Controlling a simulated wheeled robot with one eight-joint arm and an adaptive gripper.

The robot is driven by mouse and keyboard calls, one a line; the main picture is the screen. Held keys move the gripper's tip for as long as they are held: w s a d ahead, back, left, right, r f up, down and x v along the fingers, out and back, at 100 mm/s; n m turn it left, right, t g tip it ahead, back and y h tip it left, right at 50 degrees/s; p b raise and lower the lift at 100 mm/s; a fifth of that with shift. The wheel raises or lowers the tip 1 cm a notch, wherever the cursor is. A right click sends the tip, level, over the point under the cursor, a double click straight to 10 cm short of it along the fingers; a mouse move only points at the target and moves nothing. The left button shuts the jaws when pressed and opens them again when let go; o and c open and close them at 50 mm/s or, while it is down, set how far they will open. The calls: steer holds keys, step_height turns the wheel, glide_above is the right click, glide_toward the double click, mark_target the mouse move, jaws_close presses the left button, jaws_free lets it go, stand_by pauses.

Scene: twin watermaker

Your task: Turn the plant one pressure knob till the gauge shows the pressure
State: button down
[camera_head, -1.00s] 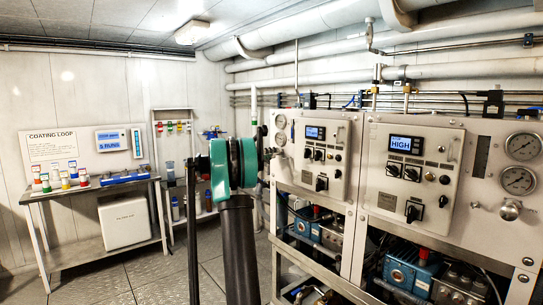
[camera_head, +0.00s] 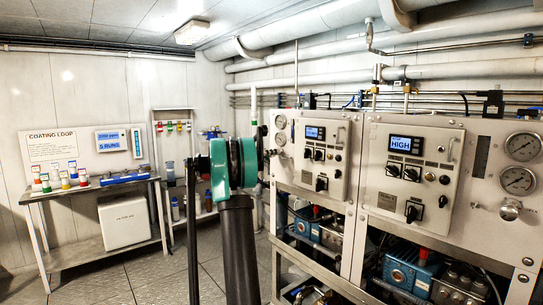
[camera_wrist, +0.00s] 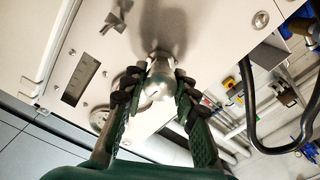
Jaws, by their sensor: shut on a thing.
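The pressure knob (camera_wrist: 160,79) is a rounded silver metal knob on the pale panel, in the upper middle of the wrist view. My gripper (camera_wrist: 157,84) is shut on it, with a dark padded finger on each side. In the head view my gripper (camera_head: 268,154) reaches the left edge of the farther panel, and the knob is hidden there. Two small round gauges, an upper (camera_head: 281,121) and a lower (camera_head: 281,138), sit just above the gripper. Their needles are too small to read. One gauge (camera_wrist: 99,119) shows partly behind the left finger in the wrist view.
The nearer panel (camera_head: 415,165) has a screen reading HIGH, two larger gauges and a similar silver knob (camera_head: 510,209). Pumps and pipes fill the frame below. A black hose (camera_wrist: 252,120) curves at the right in the wrist view. A bench (camera_head: 100,245) with bottles stands at the left.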

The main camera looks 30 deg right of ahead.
steer(key=c, duration=1.2)
jaws_free()
steer(key=shift+o, duration=0.2)
steer(key=shift+a, duration=0.1)
steer(key=a, duration=1.1)
steer(key=shift+s+a, duration=0.4)
steer(key=shift+s, duration=0.05)
